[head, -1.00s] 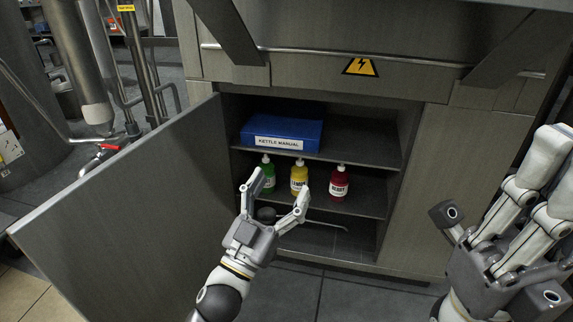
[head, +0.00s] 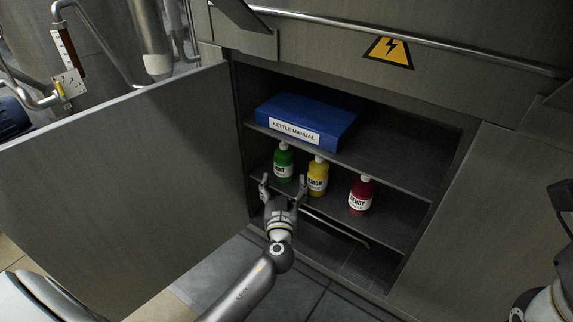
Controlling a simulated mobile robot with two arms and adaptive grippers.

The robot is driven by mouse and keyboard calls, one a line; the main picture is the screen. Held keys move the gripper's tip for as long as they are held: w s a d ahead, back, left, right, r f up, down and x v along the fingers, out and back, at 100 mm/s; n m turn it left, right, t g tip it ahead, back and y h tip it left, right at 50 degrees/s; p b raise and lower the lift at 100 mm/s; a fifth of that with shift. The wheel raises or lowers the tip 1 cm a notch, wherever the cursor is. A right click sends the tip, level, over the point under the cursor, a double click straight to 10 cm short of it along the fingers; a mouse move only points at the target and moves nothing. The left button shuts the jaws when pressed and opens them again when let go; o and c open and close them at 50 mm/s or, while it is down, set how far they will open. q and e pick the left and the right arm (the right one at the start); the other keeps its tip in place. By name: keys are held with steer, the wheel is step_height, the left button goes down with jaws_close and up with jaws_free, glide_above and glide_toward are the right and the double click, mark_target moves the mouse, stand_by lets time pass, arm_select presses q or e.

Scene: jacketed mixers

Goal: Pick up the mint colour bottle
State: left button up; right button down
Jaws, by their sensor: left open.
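The green (mint) bottle (head: 284,163) with a white cap and a label stands upright on the middle shelf of the open cabinet, leftmost of three bottles. My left gripper (head: 283,186) is open and empty. Its two fingers point up toward the bottle, in front of it and a little below its label. The right finger shows close in front of the gap between the green and yellow bottles. I cannot tell how far the fingers are from the bottle. Part of my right gripper (head: 563,203) shows at the right edge, mostly cut off.
A yellow bottle (head: 317,179) stands close right of the green one, and a red bottle (head: 361,196) further right. A blue kettle manual (head: 318,112) lies on the upper shelf (head: 404,164). The open cabinet door (head: 120,185) stands on the left, beside my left arm.

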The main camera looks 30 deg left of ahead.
mark_target(283, 173)
arm_select(q)
steer(key=shift+r+b+x, duration=0.2)
steer(key=shift+b+x, duration=0.05)
steer(key=shift+x, duration=1.45)
steer(key=shift+r+b+x, duration=0.2)
steer(key=shift+x, duration=1.5)
steer(key=shift+a, duration=0.15)
steer(key=c, duration=1.3)
steer(key=shift+r, duration=0.1)
